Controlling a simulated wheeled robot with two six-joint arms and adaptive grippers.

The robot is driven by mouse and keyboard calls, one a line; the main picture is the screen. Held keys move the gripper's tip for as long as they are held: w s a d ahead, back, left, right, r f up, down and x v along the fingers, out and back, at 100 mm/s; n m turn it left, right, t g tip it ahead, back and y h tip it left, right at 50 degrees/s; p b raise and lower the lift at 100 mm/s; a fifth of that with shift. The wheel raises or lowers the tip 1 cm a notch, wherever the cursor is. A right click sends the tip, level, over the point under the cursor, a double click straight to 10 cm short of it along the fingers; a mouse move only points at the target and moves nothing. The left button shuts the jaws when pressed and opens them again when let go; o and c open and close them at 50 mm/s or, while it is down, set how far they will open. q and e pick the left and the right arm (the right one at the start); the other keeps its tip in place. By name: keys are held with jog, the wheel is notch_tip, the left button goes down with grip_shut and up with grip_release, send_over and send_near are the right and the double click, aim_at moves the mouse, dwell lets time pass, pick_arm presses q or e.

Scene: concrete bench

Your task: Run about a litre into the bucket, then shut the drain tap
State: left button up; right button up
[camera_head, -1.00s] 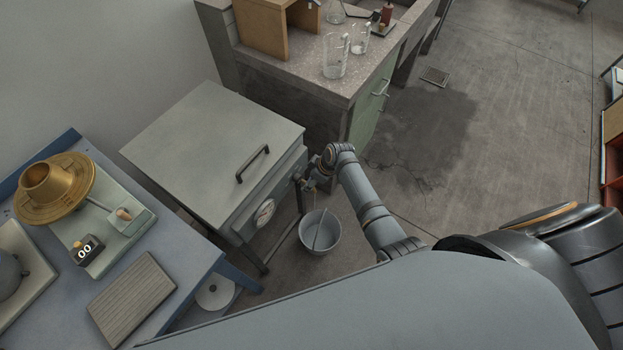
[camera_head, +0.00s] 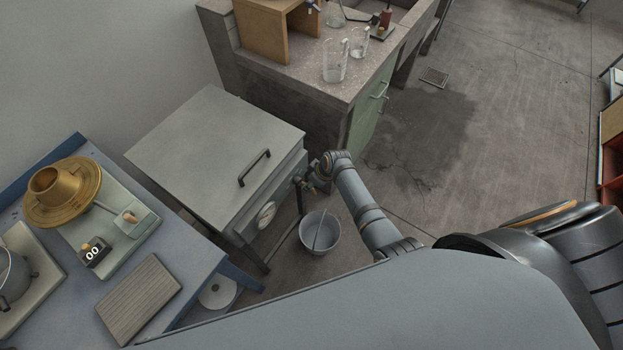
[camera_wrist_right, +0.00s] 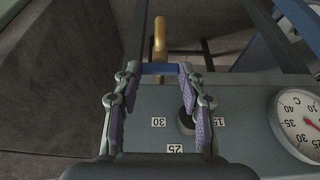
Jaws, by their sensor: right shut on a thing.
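A grey bucket (camera_head: 320,240) stands on the floor under the front of the grey bath tank (camera_head: 216,150). A thin pale strip shows inside it; I cannot tell whether it is water or a rod, nor read the level. The drain tap is a brass piece with a blue lever (camera_wrist_right: 158,68), and its brass body (camera_wrist_right: 160,38) shows beyond my fingertips in the right wrist view. My right gripper (camera_wrist_right: 156,73) is shut on the blue lever, which lies across between its fingertips. In the head view the wrist hides most of the tap. My left gripper is out of view.
A round dial (camera_head: 265,214) and a dark knob (camera_wrist_right: 186,121) are on the tank's front. A blue table (camera_head: 190,262) with a brass vessel (camera_head: 62,190) stands at the left. A stone bench (camera_head: 352,82) with glass beakers is behind.

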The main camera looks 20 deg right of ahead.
jog(key=o, duration=1.1)
jog(key=shift+o, duration=0.2)
jog(key=shift+r, duration=0.1)
jog(key=v, duration=1.1)
jog(key=shift+s+r, duration=0.15)
jog(key=shift+r, duration=0.2)
jog(key=shift+d+f, duration=0.1)
jog(key=shift+d, duration=0.05)
jog(key=s+d+f+m+h, duration=0.1)
jog(key=s+d+f+m, duration=0.1)
jog(key=s+f, duration=0.45)
jog(key=s+d+f+m+g, duration=0.1)
jog(key=s+d+f, duration=0.15)
jog(key=f, duration=0.65)
jog(key=s+d+f+m+h, duration=0.1)
jog(key=s+f+m, duration=0.1)
jog(key=s+f, duration=0.45)
jog(key=s+d+f, duration=0.1)
jog(key=s+f, duration=0.3)
jog(key=s, duration=0.3)
jog(key=s+d+f+m+g+h, duration=0.1)
jog(key=s+f, duration=0.3)
jog(key=s, duration=0.3)
jog(key=s+d+f+m, duration=0.1)
jog(key=s+d+f, duration=0.1)
jog(key=s+f, duration=0.2)
jog(key=s, duration=0.3)
jog(key=shift+s, duration=0.35)
